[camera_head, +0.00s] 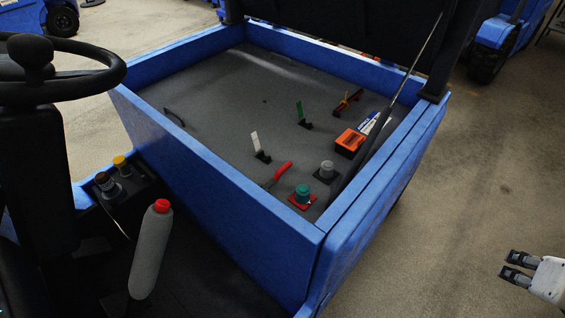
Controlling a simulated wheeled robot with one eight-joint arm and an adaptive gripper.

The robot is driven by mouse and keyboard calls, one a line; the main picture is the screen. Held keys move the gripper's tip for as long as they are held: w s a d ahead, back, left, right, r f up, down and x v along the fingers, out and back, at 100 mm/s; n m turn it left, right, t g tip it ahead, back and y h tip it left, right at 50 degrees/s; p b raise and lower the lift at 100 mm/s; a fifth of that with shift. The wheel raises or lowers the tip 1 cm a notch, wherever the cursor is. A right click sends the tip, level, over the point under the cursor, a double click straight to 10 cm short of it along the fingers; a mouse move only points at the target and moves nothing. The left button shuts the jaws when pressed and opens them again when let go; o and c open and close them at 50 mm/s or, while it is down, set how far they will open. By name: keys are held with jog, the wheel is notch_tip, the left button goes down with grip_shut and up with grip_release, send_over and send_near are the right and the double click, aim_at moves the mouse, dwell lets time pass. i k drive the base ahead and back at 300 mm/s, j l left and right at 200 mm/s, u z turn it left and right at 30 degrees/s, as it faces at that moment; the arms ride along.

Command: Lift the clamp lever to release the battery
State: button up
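A red-handled lever (281,173) lies tilted near the bed's front. A white upright lever (255,143) and a green upright lever (300,112) stand on small black bases. I cannot tell which of these is the clamp lever. My gripper (514,265) is at the lower right, outside the cart, far from them. Its dark fingers are apart, with nothing between them.
Blue walls (215,185) surround the bed. A raised dark lid (350,35) and a thin strut (402,82) stand at the back and right. A green knob on a red plate (302,197) and a grey knob (326,170) are near the front corner. Open floor lies right.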

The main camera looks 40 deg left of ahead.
aim_at(286, 166)
jog(key=u, duration=1.7)
jog(key=i+l, duration=0.1)
